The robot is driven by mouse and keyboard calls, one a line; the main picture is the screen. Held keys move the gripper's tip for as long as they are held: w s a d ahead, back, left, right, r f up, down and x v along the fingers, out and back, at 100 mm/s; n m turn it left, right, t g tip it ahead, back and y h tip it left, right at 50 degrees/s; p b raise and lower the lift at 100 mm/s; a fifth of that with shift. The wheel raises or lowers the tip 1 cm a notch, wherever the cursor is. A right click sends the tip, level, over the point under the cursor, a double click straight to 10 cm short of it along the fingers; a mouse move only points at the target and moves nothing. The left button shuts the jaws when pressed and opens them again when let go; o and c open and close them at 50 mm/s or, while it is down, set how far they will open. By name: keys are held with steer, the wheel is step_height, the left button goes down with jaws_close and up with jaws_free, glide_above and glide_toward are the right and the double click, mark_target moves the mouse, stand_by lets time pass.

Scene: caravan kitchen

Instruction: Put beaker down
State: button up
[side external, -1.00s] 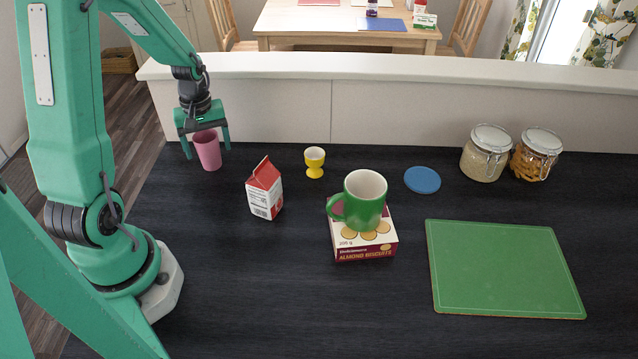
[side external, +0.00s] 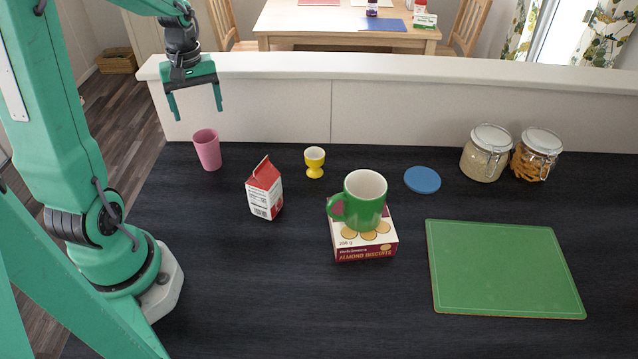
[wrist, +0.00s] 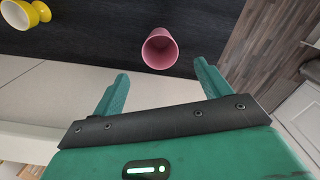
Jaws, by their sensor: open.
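The pink beaker (side external: 207,150) stands upright on the dark worktop, near its far left corner. In the wrist view the beaker (wrist: 159,50) shows its open mouth, beyond the fingertips. My gripper (side external: 195,112) is open and empty, above the beaker and clear of it. In the wrist view my gripper's two fingers (wrist: 162,82) are spread apart with nothing between them.
Right of the beaker are a red-and-white carton (side external: 264,188) and a yellow egg cup (side external: 315,163). A green mug (side external: 360,203) stands on a biscuit box (side external: 366,246). A blue disc (side external: 422,180), two jars (side external: 486,153) and a green board (side external: 503,268) lie further right. A low wall (side external: 390,110) runs behind.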

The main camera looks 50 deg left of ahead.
steer(key=shift+r, duration=0.55)
steer(key=shift+d, duration=0.1)
steer(key=s+d+r+m+t, duration=0.2)
steer(key=d+r+m, duration=0.1)
steer(key=d, duration=0.3)
steer(key=s+d+r+m+t, duration=0.1)
steer(key=s+d+r+m, duration=0.1)
steer(key=d+m, duration=0.4)
steer(key=s+d+r+m+t, duration=0.2)
steer(key=d+r+m, duration=0.1)
steer(key=d, duration=0.5)
steer(key=shift+s+d+r+m+t, duration=0.2)
steer(key=shift+s+r+m+t, duration=0.15)
steer(key=shift+m, duration=0.45)
